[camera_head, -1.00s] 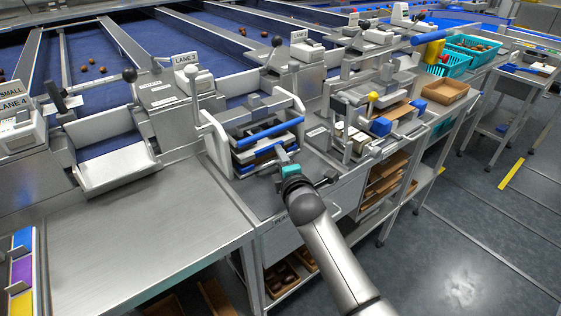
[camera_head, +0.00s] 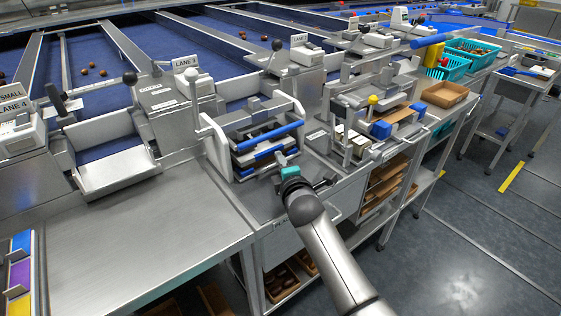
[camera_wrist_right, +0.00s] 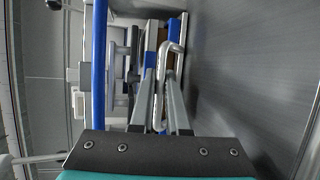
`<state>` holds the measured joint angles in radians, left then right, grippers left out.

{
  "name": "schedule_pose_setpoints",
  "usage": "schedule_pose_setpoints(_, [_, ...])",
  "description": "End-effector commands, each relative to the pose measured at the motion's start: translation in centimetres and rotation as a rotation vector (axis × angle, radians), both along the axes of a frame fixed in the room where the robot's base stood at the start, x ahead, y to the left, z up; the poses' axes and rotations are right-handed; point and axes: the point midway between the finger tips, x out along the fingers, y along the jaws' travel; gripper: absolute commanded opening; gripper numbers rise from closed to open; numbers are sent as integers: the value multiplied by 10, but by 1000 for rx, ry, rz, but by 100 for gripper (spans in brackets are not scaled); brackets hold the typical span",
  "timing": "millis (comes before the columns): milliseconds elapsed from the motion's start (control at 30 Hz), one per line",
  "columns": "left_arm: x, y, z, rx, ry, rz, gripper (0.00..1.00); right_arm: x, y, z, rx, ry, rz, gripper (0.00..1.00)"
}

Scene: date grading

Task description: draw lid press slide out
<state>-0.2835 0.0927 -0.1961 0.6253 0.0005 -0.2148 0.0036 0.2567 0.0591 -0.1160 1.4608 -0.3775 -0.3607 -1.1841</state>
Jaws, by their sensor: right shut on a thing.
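The lid press (camera_head: 262,138) stands on the steel bench below the Lane 3 sign, a grey frame with white side arms and a blue bar (camera_head: 268,136) across its front. My right gripper (camera_head: 284,161) is low at the press's front. In the right wrist view its two fingers (camera_wrist_right: 160,92) are closed on a bent metal handle (camera_wrist_right: 174,62) at the front of the press slide. The blue bar also shows upright there, left of the fingers. My own gripper hides part of the slide in the head view. My left gripper is out of view.
A second press-like station (camera_head: 362,125) with a yellow knob and blue blocks stands to the right. The steel table (camera_head: 140,240) at front left is bare.

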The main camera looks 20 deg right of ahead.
Motion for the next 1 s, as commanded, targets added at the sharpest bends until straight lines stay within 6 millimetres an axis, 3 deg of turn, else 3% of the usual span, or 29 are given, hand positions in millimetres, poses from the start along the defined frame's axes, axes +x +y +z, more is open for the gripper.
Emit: schedule_pose_setpoints(1000, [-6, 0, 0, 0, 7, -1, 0, 0, 0, 1, 0, -2, 0, 0])
